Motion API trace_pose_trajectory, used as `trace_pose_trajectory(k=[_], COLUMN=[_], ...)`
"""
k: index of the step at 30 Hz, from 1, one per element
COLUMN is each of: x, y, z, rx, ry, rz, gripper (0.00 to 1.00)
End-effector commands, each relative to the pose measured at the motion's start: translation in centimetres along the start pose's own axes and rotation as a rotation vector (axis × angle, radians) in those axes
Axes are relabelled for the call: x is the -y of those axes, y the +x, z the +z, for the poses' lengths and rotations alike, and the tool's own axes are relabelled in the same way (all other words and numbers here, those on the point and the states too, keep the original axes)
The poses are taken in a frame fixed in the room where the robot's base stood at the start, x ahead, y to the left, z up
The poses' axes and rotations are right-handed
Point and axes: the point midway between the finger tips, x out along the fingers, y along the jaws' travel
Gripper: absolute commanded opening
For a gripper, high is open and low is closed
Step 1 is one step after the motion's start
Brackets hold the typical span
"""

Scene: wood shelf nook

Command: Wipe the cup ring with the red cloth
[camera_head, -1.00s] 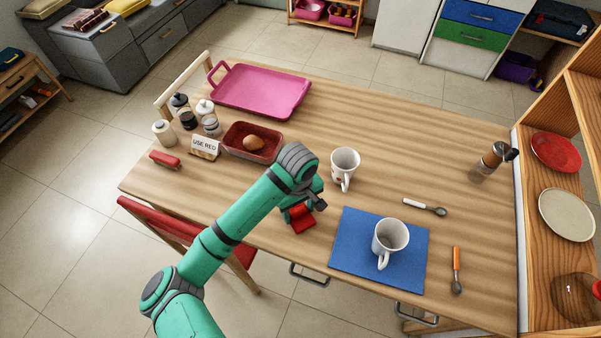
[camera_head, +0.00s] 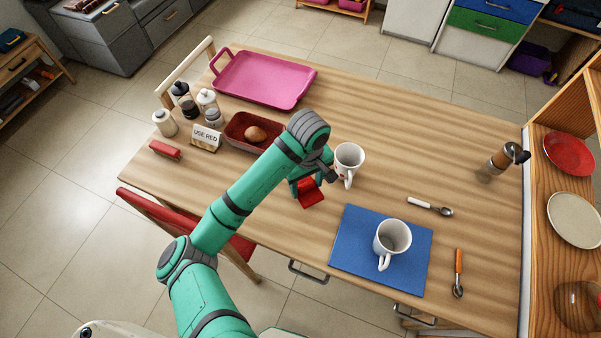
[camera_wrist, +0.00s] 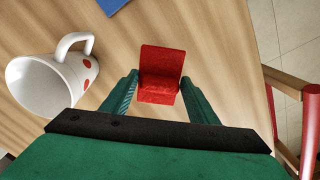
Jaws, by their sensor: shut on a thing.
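The red cloth (camera_head: 311,196) is a folded piece at the end of my arm, low over the wooden table (camera_head: 480,240). My gripper (camera_head: 309,184) is shut on it. In the wrist view the cloth (camera_wrist: 161,62) sits between the two green fingers of my gripper (camera_wrist: 159,82). I cannot tell whether the cloth touches the wood. No cup ring shows in either view; my arm and the cloth hide part of the table.
A white mug (camera_head: 348,158) with red dots stands close right of my gripper. Another mug (camera_head: 392,240) stands on a blue mat (camera_head: 350,262). A red dish (camera_head: 236,130) with a brown item, a "USE RED" sign (camera_head: 206,138) and a pink tray (camera_head: 265,78) lie left and behind.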

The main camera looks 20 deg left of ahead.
Motion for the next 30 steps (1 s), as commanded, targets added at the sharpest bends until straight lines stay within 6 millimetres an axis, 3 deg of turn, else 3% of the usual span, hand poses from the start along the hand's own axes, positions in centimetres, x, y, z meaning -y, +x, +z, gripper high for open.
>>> trace_pose_trajectory(k=[15, 30], x=[-0.2, -0.2], y=[-4.3, -4.4], z=[0.1, 0.1], rx=[-0.002, 0.000], ry=[0.005, 0.006], rz=[0.000, 0.000], gripper=[0.33, 0.33])
